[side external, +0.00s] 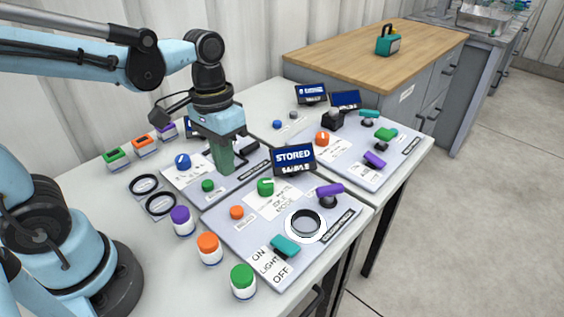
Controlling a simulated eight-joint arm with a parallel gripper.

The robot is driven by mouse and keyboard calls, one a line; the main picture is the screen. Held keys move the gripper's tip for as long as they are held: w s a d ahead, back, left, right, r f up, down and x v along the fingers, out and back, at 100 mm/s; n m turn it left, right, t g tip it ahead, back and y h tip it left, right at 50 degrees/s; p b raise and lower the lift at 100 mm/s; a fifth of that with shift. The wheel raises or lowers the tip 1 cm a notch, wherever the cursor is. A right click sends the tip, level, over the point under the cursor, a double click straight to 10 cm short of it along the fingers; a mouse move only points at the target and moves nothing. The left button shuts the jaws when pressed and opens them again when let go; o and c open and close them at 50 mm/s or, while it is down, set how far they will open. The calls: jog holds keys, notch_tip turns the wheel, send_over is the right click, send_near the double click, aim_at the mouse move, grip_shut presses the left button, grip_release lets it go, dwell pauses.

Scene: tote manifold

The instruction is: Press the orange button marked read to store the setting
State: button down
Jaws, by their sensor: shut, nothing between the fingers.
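A small orange button (236,212) sits at the left of the near grey panel (225,232). A white label is beside it, too small to read. A dark display (294,159) at the panel's back edge reads "STORED" above a smaller line I cannot make out. My gripper (226,171) points down with its dark green fingers shut and empty. It is behind and slightly left of the orange button, apart from it, over or near the panel behind. Whether the fingertips touch anything there I cannot tell.
The near panel also has a green knob (265,187), a purple lever (329,190), a black ring (306,222) and a teal switch (285,246). Purple, orange (209,248) and green (243,281) capped jars stand along its left. Another panel (365,174) lies to the right.

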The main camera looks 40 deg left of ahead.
jog(key=shift+a+r, duration=0.2)
jog(key=shift+r, duration=1.7)
jog(key=shift+w+a+f+t+y, duration=0.2)
jog(key=shift+a+f+t, duration=0.25)
jog(key=shift+t, duration=0.8)
jog(key=shift+w+a+f+t+y, duration=0.2)
jog(key=shift+a+t, duration=0.4)
jog(key=shift+t, duration=0.6)
jog(key=shift+w+a+f+t+y, duration=0.15)
jog(key=shift+a+f+t, duration=0.35)
jog(key=shift+t, duration=0.75)
jog(key=shift+r, duration=0.1)
